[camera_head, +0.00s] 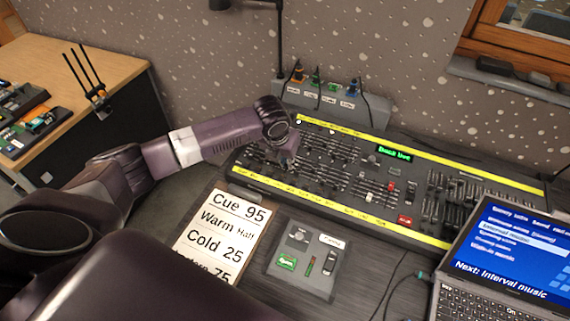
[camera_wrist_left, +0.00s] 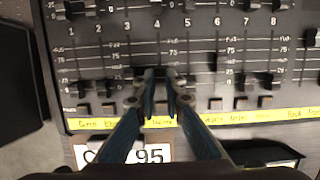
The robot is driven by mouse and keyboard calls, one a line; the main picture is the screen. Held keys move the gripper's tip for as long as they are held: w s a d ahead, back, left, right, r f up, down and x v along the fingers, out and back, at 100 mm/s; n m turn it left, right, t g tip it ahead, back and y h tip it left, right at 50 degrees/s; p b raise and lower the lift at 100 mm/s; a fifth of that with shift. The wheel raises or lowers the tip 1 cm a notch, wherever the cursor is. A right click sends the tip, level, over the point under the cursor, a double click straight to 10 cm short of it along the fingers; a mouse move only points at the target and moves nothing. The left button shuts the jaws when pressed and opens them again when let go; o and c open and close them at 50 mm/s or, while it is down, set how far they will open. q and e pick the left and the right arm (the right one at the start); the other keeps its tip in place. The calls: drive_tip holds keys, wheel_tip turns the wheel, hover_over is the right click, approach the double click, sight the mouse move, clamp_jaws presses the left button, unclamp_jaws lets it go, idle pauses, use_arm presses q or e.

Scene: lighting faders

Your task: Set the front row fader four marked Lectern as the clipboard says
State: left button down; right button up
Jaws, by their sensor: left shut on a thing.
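My left gripper (camera_head: 289,158) reaches down onto the left part of the lighting desk (camera_head: 335,178). In the left wrist view its blue fingers (camera_wrist_left: 158,76) are shut on the front row fader four cap, in the column under the number 4. The cap is mostly hidden between the fingertips, so its exact level cannot be read. The label below it on the yellow strip (camera_wrist_left: 205,120) is partly covered by the fingers. The clipboard sheet (camera_head: 221,232) reads Cue 95, Warm Half, Cold 25, and a partly hidden last line ending in "tern 75". My right gripper is not in view.
Neighbouring fader caps (camera_wrist_left: 215,103) stand close on both sides of the fingers. A small grey control box (camera_head: 305,262) lies in front of the desk. A laptop (camera_head: 510,255) stands at the right. A socket box with cables (camera_head: 330,103) is behind the desk.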

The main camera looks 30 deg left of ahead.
sight(285, 171)
use_arm(q)
drive_tip(key=shift+w+a+r, duration=0.1)
drive_tip(key=shift+w+r, duration=0.05)
drive_tip(key=shift+w, duration=1.4)
drive_tip(key=c, duration=2.3)
unclamp_jaws()
wheel_tip(285, 171, up, 3)
drive_tip(key=shift+f+p, duration=0.15)
drive_tip(key=shift+p, duration=1.05)
drive_tip(key=shift+f, duration=0.1)
drive_tip(key=v, duration=1.2)
drive_tip(key=shift+s, duration=0.1)
